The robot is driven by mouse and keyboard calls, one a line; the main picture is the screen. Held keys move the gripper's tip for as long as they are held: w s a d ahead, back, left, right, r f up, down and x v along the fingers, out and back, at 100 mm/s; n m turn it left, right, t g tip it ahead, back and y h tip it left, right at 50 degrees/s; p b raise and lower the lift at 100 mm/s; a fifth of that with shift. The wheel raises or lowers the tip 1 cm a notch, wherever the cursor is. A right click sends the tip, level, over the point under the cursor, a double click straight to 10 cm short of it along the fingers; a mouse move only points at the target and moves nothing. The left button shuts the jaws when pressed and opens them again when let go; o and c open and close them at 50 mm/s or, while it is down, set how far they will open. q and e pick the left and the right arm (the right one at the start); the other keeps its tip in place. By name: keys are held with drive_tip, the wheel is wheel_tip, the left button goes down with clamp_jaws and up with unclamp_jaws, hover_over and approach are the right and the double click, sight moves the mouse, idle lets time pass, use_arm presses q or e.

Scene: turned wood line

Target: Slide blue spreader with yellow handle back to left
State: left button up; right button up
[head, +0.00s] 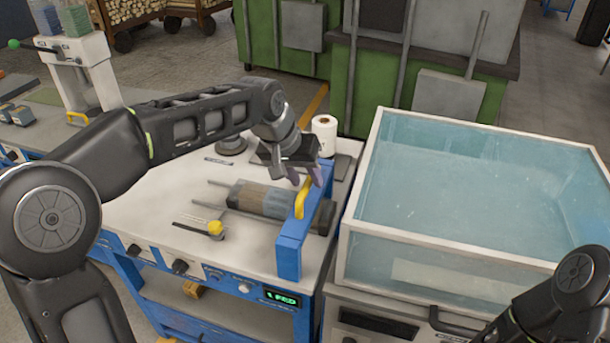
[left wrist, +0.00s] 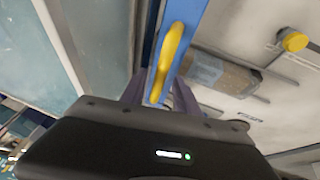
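The blue spreader (head: 291,245) is an upright slab at the right end of the white-topped bench. Its yellow handle (head: 301,203) is a bar on its upper part, and it also shows in the left wrist view (left wrist: 171,50). My left gripper (head: 306,176) is over the handle's upper end, pointing down. Its two purple-grey fingers stand apart, one on each side of the spreader and handle in the left wrist view (left wrist: 158,92). I see no clear sign of them pressing on it. Only part of my right arm shows, at lower right; its gripper is out of frame.
A yellow knob (head: 215,228) on a dark lever is at the front. A glass-walled water tank (head: 470,245) stands close on the right. A white roll (head: 324,135) stands behind.

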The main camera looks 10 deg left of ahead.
use_arm(q)
clamp_jaws()
idle(0.4)
idle(1.1)
